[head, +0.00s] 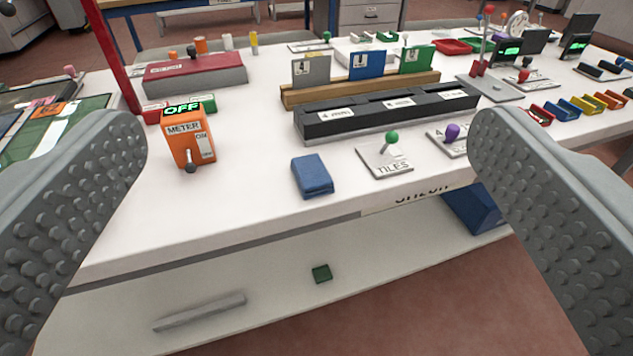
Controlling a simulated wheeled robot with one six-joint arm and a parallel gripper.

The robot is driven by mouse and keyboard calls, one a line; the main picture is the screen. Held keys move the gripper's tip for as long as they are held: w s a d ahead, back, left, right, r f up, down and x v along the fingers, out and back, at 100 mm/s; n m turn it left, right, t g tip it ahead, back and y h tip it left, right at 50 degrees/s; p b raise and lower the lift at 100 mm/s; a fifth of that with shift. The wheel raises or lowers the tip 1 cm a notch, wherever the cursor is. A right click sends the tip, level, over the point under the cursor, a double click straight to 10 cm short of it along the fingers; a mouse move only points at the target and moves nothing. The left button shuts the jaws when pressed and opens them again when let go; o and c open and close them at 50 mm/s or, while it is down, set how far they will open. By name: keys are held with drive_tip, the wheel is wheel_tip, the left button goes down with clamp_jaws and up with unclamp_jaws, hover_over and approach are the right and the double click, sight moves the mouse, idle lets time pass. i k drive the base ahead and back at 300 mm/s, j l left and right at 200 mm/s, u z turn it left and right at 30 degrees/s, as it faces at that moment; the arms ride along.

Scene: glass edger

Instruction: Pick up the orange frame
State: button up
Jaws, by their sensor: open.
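My gripper (308,124) is open and empty, its two grey studded fingers wide apart at the left and right of the head view. A row of small coloured open pieces lies on the white table at the far right. An orange piece (611,99) is among them, beside yellow and blue ones; it looks like a small frame, but is too small to be sure. It lies beyond my right finger, apart from it. A flat orange piece (47,110) also lies on the green panel at the far left.
An orange meter box (188,138) reading OFF, a blue block (312,176) and a TILES lever plate (384,162) stand near the table's front edge. A dark slotted rack (385,113) stands behind. A red post (103,55) rises at left. White tabletop is clear around the blue block.

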sight(615, 101)
drive_tip(key=z, duration=1.35)
drive_tip(key=i+l, duration=0.1)
drive_tip(key=i, duration=0.5)
drive_tip(key=i+l+u, duration=0.1)
drive_tip(key=i, duration=0.5)
drive_tip(key=i+l, duration=0.1)
drive_tip(key=i, duration=0.5)
drive_tip(key=u, duration=0.05)
